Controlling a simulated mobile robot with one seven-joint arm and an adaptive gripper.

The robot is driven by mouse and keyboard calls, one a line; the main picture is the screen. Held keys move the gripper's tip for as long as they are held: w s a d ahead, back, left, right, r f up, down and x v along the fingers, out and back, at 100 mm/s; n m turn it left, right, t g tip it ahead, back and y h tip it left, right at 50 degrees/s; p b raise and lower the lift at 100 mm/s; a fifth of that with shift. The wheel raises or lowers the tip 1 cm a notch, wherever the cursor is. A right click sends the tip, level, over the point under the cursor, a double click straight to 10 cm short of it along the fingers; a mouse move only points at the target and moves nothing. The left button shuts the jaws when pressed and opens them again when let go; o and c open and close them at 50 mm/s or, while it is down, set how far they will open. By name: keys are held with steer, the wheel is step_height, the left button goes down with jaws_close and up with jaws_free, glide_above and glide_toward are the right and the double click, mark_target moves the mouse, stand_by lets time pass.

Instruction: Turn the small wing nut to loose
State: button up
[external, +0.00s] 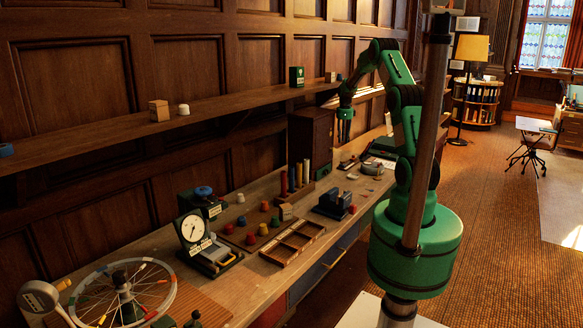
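I cannot pick out a small wing nut for certain in the external view; it is too small or hidden. My gripper (345,138) hangs downward at the end of my green and black arm, above the far part of the wooden bench (262,295) and right of a dark wooden cabinet. It appears to be apart from the bench top. Its fingers are too small to show whether they are open or shut, and I see nothing clearly held.
A spoked wheel (86,306), a dial gauge (193,228), a compartment tray (272,257) and a dark blue device (334,206) stand along the bench. Several coloured pieces lie around the tray. The cabinet (308,137) and wall shelf (80,138) bound the back.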

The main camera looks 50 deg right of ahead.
mark_target(342, 163)
stand_by(0.3)
step_height(342, 163, down, 14)
steer(key=shift+r+b, duration=0.1)
steer(key=shift+b, duration=0.55)
steer(key=shift+c, duration=0.6)
jaws_close()
